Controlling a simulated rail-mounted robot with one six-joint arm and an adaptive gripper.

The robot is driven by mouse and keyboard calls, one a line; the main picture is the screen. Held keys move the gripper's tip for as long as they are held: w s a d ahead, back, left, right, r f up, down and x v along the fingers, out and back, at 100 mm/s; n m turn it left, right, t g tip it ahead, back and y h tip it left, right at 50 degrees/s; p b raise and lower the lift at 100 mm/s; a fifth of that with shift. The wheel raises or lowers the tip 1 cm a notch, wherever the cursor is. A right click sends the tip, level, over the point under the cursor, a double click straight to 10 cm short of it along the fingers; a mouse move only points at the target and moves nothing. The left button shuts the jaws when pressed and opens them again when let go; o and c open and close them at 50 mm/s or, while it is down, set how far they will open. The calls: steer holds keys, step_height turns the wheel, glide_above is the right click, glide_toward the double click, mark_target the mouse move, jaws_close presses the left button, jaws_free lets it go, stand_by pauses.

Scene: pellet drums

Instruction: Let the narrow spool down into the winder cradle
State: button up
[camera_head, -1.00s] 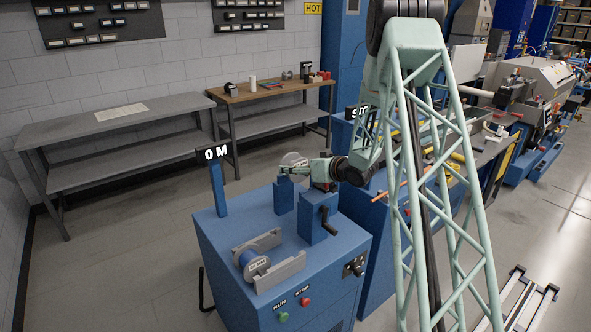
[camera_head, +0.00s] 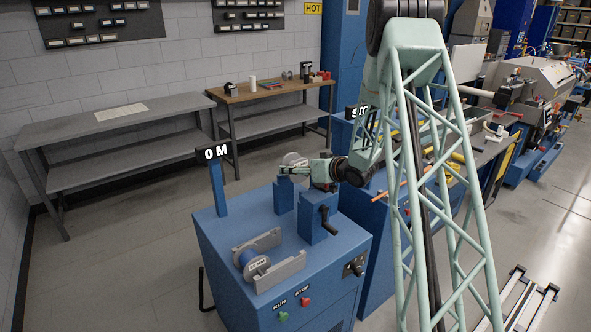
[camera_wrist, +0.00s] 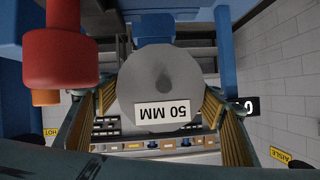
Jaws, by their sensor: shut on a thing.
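The narrow spool is a grey disc (camera_wrist: 155,75) with a white "50 MM" label in the wrist view. It also shows as a small grey disc (camera_head: 294,160) in the head view. My gripper (camera_wrist: 158,105) has a finger on each side of the disc and is shut on it. In the head view my gripper (camera_head: 288,170) is at the far side of the blue winder.
Another spool (camera_head: 256,266) lies between grey rails (camera_head: 282,271) at the winder's front. A "0 M" display (camera_head: 213,152) stands on a post at left. A red knob (camera_wrist: 60,55) is close in the wrist view. Benches (camera_head: 120,125) stand behind.

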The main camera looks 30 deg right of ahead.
steer(key=shift+f+b, duration=0.5)
steer(key=shift+f, duration=0.4)
steer(key=shift+r+p, duration=0.3)
steer(key=shift+r, duration=0.45)
stand_by(1.4)
steer(key=shift+f+b, duration=0.55)
steer(key=shift+f, duration=0.15)
stand_by(1.4)
steer(key=o, duration=1)
steer(key=shift+f, duration=0.1)
steer(key=shift+s, duration=0.1)
